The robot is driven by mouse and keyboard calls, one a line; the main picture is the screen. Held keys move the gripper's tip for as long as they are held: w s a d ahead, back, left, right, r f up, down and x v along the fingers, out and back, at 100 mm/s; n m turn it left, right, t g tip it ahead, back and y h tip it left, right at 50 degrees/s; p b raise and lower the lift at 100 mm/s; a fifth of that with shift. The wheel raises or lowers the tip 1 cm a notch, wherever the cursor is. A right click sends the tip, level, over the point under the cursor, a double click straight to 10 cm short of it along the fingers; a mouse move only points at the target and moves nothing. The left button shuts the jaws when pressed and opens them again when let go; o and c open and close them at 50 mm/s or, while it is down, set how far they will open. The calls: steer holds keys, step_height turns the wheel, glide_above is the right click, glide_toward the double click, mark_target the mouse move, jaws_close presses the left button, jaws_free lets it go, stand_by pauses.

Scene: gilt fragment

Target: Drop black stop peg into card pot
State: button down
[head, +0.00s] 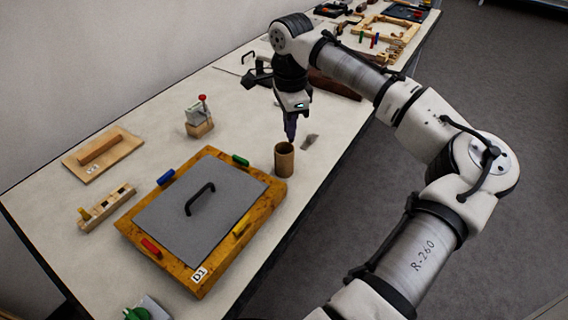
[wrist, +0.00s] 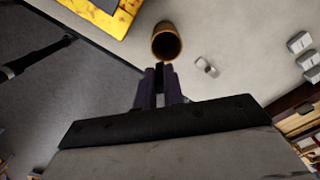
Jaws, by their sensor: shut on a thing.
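The card pot (head: 284,162) is a brown open-topped tube standing upright on the bench, just right of the wooden board. In the wrist view the card pot (wrist: 166,42) shows its round mouth just beyond my fingertips. My gripper (head: 290,133) points down close above the pot's mouth in the head view. In the wrist view the purple fingers of my gripper (wrist: 160,78) are close together on the black stop peg (wrist: 160,72). The peg is mostly hidden between the fingers and shows only as a small dark sliver. I cannot tell whether its end is inside the rim.
A wooden board with a grey plate (head: 205,200) and colored clips lies left of the pot. A small greyish piece (head: 309,141) lies right of it. A block with a red-topped part (head: 200,122) stands farther left. The bench's front edge is close on the right.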

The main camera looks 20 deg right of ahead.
steer(key=c, duration=1.4)
jaws_free()
steer(key=shift+c, duration=0.2)
step_height(320, 180, up, 14)
steer(key=b, duration=0.2)
steer(key=shift+f, duration=0.1)
